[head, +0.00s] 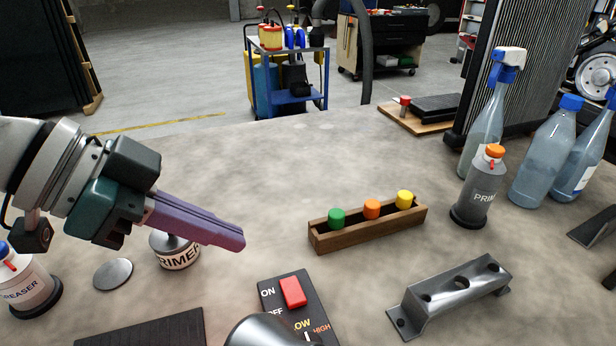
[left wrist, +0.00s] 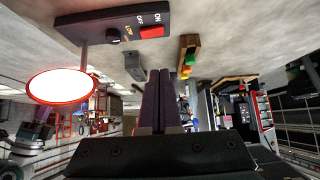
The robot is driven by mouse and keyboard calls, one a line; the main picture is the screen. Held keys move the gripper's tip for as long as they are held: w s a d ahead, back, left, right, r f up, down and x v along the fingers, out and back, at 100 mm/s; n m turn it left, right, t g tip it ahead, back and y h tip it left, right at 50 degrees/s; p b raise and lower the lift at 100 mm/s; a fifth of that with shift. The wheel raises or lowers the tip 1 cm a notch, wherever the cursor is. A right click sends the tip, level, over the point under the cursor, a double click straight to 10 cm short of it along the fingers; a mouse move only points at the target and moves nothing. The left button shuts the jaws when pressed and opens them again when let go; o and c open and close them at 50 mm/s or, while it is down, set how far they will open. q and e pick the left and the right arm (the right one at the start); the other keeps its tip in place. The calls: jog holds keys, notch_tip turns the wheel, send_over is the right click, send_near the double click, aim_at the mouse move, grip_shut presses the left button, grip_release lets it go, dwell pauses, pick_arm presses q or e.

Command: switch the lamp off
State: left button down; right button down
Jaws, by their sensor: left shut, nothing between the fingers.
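The lamp's dark base (head: 268,299) stands on the bench at the bottom middle of the head view. A grey lamp shade (head: 262,332) covers part of the base. In the left wrist view, which is upside down, the base shows at the top with the red switch (left wrist: 151,32), and the round lamp face (left wrist: 62,86) glows white. My left gripper (head: 241,241) is shut and empty, its purple fingers left of and above the switch, apart from it.
A wooden rack (head: 368,228) with green, orange and yellow caps stands beyond the lamp. A metal bracket (head: 452,294) lies to the right. A primer tin (head: 174,252) is beneath my left arm. Bottles, including a grey primer bottle (head: 479,190), stand at the right.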

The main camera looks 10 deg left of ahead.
pick_arm(q)
jog(key=shift+v, duration=1.45)
jog(key=shift+w, duration=0.15)
